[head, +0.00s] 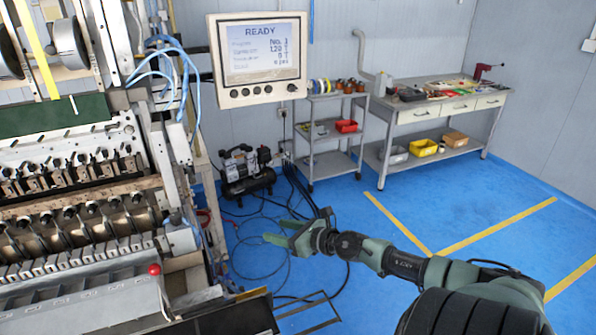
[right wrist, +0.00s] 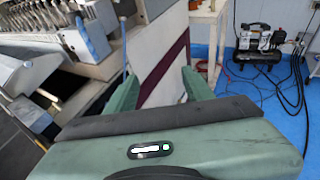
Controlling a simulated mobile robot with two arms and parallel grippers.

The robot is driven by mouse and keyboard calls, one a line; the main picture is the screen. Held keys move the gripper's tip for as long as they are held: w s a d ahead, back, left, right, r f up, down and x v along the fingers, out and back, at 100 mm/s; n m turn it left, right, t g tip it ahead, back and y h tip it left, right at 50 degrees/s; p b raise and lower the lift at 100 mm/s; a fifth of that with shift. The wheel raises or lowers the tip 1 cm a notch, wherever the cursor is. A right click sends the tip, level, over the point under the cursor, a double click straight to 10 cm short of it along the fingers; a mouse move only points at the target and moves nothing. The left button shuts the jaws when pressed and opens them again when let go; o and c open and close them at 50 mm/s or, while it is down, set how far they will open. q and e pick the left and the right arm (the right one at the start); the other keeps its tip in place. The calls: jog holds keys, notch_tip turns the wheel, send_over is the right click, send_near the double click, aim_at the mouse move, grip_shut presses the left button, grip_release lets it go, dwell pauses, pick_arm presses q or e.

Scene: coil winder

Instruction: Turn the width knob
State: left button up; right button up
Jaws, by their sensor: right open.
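The coil winder (head: 75,190) fills the left of the head view, with rows of clamps and rollers. I cannot tell which part is the width knob. A red ball knob (head: 154,269) sits at the machine's front edge. A round black knob (head: 291,88) is at the right end of the button row on the control panel (head: 215,60). My right gripper (head: 278,232) is open and empty, right of the machine and apart from it. In the right wrist view its two green fingers (right wrist: 160,92) stand apart before a white machine side panel. My left gripper is not in view.
A compressor (head: 247,170) stands on the blue floor behind my right gripper, with hoses and cables around it. A grey shelf cart (head: 320,147) and a workbench (head: 440,112) are along the back wall. The floor (head: 410,205) to the right is clear, with yellow lines.

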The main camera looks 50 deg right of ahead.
jog(key=s+d+f+m+h, duration=0.1)
jog(key=d+f+m, duration=0.3)
jog(key=d, duration=0.1)
jog(key=shift+s+d+f+m+g+h, duration=0.3)
jog(key=shift+d+f+g, duration=0.05)
jog(key=shift+g, duration=0.05)
dwell(0.3)
